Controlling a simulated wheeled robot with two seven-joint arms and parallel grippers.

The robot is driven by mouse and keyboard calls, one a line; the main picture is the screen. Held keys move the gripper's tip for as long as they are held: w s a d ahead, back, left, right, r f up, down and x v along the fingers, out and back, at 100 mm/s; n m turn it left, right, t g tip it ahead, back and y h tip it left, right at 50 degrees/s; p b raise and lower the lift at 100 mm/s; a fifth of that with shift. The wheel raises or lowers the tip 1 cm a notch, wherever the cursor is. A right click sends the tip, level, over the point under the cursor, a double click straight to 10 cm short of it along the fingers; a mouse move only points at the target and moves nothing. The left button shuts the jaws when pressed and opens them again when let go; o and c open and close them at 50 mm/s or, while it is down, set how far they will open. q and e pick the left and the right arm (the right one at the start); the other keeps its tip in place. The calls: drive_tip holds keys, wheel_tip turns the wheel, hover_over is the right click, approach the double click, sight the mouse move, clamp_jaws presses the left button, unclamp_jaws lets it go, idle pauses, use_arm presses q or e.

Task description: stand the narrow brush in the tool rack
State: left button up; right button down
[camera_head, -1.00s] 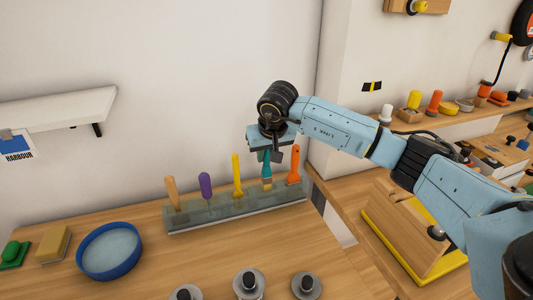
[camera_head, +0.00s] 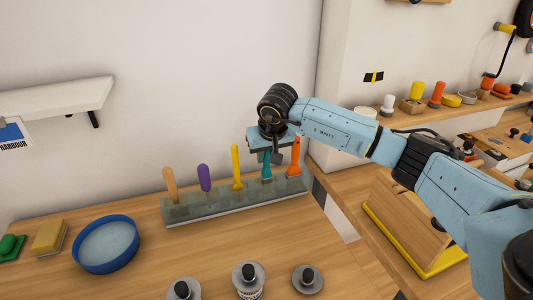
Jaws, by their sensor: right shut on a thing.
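The narrow brush is the teal-handled tool (camera_head: 266,170), upright at the right part of the tool rack. The tool rack (camera_head: 220,210) is a long, low, see-through grey-green holder on the wooden bench. My right gripper (camera_head: 268,156) points down over the rack and is shut on the top of the teal handle. The brush's lower end is at the rack's top and looks partly inside it; how deep it sits is hard to tell. My left gripper is out of view.
Wooden (camera_head: 171,186), purple (camera_head: 204,178), yellow (camera_head: 236,167) and orange (camera_head: 293,156) handles stand in the rack, the orange one close to the right of my gripper. A blue round dish (camera_head: 106,244) and a yellow sponge (camera_head: 49,238) lie at left; several jars (camera_head: 249,278) stand in front.

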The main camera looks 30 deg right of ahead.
drive_tip(key=shift+f+b, duration=0.4)
drive_tip(key=shift+f, duration=0.3)
drive_tip(key=c, duration=1.2)
unclamp_jaws()
drive_tip(key=v, duration=1.3)
drive_tip(key=shift+r, duration=0.2)
drive_tip(key=shift+s, duration=0.15)
